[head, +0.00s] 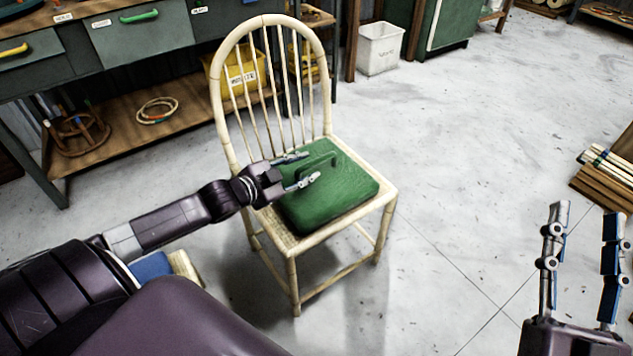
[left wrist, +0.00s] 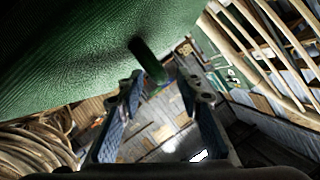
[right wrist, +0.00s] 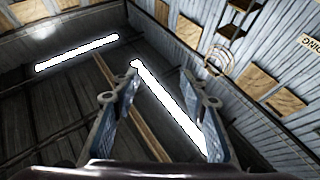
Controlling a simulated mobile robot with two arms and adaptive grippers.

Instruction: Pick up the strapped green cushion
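The green cushion (head: 335,203) lies on the seat of a pale rattan chair (head: 349,220). Its strap handle (head: 318,160) stands up in a loop on top. My left gripper (head: 303,168) is open just above the cushion, with its fingers pointing at the strap. In the left wrist view the cushion (left wrist: 80,50) fills the upper left and the strap (left wrist: 147,60) shows just beyond the open fingertips (left wrist: 160,85); I cannot tell whether they touch. My right gripper (head: 587,215) is open and empty over the floor at the right; its fingers also show in the right wrist view (right wrist: 157,90).
The chair's spindle back (head: 270,80) rises behind the cushion, close to my left gripper. A workbench (head: 130,40) with a lower shelf stands at the back left. A white bin (head: 380,50) is behind. Wood bundles (head: 605,170) lie at the right. The floor between is clear.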

